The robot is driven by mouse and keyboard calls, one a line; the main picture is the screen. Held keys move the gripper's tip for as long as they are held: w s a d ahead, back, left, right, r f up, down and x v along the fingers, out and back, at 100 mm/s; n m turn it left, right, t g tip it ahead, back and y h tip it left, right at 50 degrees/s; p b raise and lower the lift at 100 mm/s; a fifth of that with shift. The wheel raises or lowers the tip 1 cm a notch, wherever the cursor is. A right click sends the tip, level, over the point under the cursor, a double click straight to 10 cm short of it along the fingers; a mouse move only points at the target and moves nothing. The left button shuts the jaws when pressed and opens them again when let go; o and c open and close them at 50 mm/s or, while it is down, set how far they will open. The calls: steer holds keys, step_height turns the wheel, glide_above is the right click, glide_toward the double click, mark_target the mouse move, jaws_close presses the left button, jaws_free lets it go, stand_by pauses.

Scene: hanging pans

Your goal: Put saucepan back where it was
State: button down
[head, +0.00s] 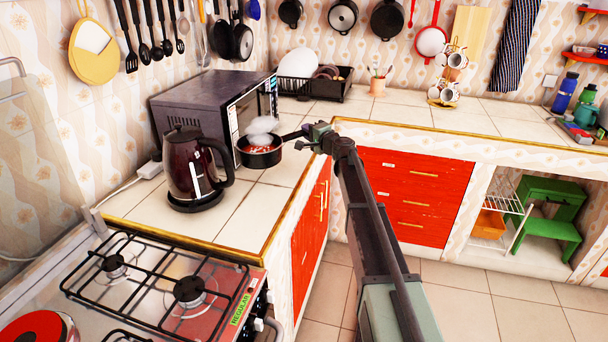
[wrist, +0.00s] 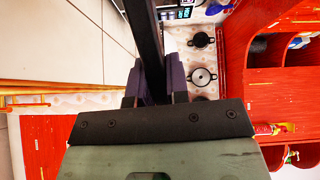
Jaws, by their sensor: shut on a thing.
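A small black saucepan (head: 262,158) with red food in it and white steam above it is at the microwave's right front corner, over the left counter. It looks upright; I cannot tell whether it touches the counter. Its dark handle points right, towards my gripper (head: 312,132). In the wrist view the dark handle (wrist: 148,38) runs up between the two purple fingers of my gripper (wrist: 155,82), which are shut on it. The pan's body is outside the wrist view.
A dark kettle (head: 188,172) stands in front of the microwave (head: 195,98). The gas stove (head: 165,295) is at front left. A dish rack (head: 318,84) is on the back counter, which has clear tiles (head: 395,116). Several pans, including a red one (head: 431,41), hang on the back wall.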

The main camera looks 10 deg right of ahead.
step_height(320, 180, down, 9)
steer(key=b, duration=0.7)
steer(key=shift+f, duration=0.2)
steer(key=shift+r, duration=0.25)
steer(key=shift+f, duration=0.15)
steer(key=c, duration=1.5)
jaws_free()
steer(key=o, duration=0.4)
